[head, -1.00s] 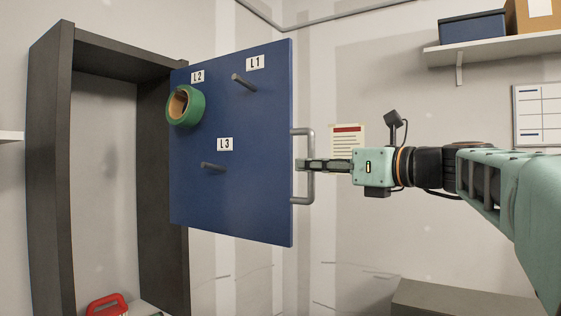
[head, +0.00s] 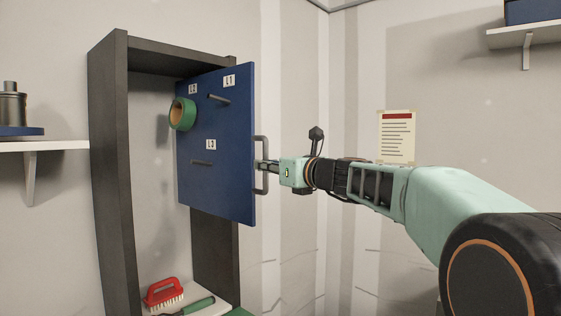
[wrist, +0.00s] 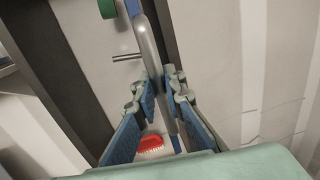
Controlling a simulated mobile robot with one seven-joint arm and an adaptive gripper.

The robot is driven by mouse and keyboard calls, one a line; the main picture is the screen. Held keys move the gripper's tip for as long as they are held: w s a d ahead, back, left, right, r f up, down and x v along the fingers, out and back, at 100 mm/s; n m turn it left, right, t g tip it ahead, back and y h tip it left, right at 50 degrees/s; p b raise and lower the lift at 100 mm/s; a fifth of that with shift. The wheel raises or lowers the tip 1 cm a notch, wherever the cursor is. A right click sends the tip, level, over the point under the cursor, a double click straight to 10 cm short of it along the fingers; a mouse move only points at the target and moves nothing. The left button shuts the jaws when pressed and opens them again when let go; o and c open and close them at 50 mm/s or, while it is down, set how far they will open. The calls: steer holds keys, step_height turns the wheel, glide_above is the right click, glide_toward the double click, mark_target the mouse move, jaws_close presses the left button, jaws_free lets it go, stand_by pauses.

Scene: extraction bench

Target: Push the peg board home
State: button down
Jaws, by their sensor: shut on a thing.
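The blue peg board (head: 225,140) is an upright panel with pegs labelled L1, L2 and L3. It stands at the right post of a dark, open-fronted cabinet (head: 110,170), covering the post's upper part and reaching past both its sides. A roll of green tape (head: 188,114) hangs on the L2 peg; the L1 peg (head: 219,99) and L3 peg (head: 201,163) are bare. My gripper (head: 263,168) is shut on the grey bar handle (head: 262,186) on the board's right edge. In the wrist view the handle (wrist: 148,45) runs between the fingers.
A red brush (head: 164,292) and a green-handled tool (head: 190,306) lie on the cabinet's bottom. A wall shelf (head: 45,146) is at left, another (head: 525,36) at upper right. A notice (head: 397,136) hangs behind my arm. The cabinet's middle looks empty.

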steer(key=shift+w+a+r, duration=0.1)
steer(key=shift+a, duration=0.15)
steer(key=shift+r, duration=0.1)
steer(key=c, duration=2.4)
jaws_free()
steer(key=o, duration=0.4)
steer(key=shift+w+a, duration=0.15)
steer(key=shift+a, duration=0.05)
steer(key=shift+d, duration=0.15)
steer(key=shift+d+f, duration=0.1)
steer(key=shift+f, duration=0.1)
